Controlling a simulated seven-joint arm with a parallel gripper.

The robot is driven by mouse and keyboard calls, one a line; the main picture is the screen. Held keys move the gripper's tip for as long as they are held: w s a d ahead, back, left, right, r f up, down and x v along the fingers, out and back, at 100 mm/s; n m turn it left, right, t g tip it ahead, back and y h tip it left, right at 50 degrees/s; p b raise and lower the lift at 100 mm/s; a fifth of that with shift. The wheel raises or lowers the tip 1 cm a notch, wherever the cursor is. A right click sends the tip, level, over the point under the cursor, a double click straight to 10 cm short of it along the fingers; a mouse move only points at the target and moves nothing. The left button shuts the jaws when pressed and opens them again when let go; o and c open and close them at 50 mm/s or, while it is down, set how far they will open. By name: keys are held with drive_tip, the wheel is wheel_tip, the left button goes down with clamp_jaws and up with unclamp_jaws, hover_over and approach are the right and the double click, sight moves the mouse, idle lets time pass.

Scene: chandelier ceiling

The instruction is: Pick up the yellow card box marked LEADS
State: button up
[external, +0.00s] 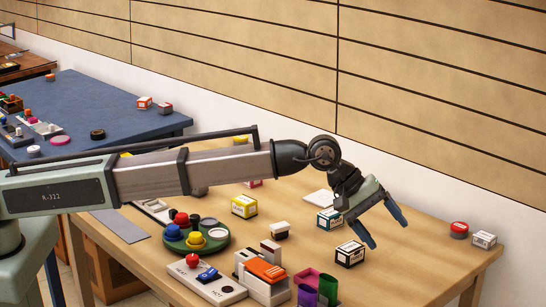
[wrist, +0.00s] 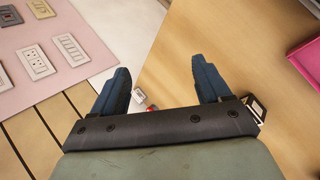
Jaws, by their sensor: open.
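A yellow box with a white label (external: 244,206) sits on the wooden table, near its middle in the external view. Its lettering is too small to read. My gripper (external: 387,231) is open and empty, well to the right of the yellow box and above the right part of the table. Its two blue fingers are spread apart, and they also show in the wrist view (wrist: 160,66). I cannot make out the yellow box in the wrist view.
A teal-and-white box (external: 329,219) and a black-and-white box (external: 350,254) stand close to my gripper. A green round tray (external: 222,243) with coloured pieces, a switch panel (external: 207,284) and an orange-topped device (external: 264,273) are at the front. A red tin (external: 459,229) stands far right.

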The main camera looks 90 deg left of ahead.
drive_tip(key=s+a+r+n, duration=0.1)
drive_tip(key=s+a+r, duration=0.15)
drive_tip(key=a, duration=0.65)
drive_tip(key=s+a+r+n, duration=0.15)
drive_tip(key=a+r, duration=0.25)
drive_tip(key=a, duration=0.4)
drive_tip(key=n+g+y, duration=0.2)
drive_tip(key=n+g, duration=0.6)
hover_over(244, 199)
wheel_tip(244, 199, down, 6)
wheel_tip(244, 199, down, 8)
drive_tip(key=shift+a, duration=0.1)
drive_tip(key=shift+d+f, duration=0.15)
drive_tip(key=shift+f, duration=0.8)
drive_tip(key=shift+d+f, duration=0.15)
drive_tip(key=shift+f, duration=1.5)
drive_tip(key=shift+c, duration=0.2)
